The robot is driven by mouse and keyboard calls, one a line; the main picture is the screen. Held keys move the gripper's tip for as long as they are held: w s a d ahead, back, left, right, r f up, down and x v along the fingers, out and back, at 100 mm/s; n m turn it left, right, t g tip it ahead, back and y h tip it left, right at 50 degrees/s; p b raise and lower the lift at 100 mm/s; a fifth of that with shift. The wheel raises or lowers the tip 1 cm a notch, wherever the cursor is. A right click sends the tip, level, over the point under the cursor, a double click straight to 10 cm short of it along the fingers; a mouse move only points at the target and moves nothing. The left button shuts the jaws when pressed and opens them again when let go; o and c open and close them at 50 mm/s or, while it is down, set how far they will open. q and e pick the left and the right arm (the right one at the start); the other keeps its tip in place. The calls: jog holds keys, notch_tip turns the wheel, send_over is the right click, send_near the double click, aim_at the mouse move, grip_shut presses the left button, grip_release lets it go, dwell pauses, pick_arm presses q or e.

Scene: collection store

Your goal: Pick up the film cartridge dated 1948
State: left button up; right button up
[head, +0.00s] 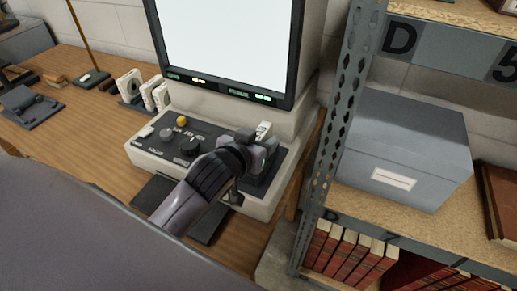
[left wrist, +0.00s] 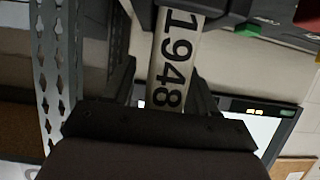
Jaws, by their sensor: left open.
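The film cartridge dated 1948 (left wrist: 175,60) shows in the left wrist view as a pale strip with the black digits 1948. It lies between the two dark fingers of my left gripper (left wrist: 163,88), which stand apart on either side of it. In the head view my left gripper (head: 256,140) is over the right end of the reader's control panel, and a small pale end of the cartridge (head: 264,129) shows beside its fingers. The rest of the cartridge is hidden there. I cannot tell whether the fingers touch it. My right gripper is not in view.
The reader has a large lit screen (head: 230,40) and a panel with knobs (head: 189,145). Several white cartridges (head: 148,94) stand on the wooden desk (head: 85,140) to the left. A metal shelf post (head: 340,110) rises close to the right, before a grey box (head: 400,150).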

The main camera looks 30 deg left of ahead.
pick_arm(q)
grip_shut()
jog(key=shift+r, duration=0.15)
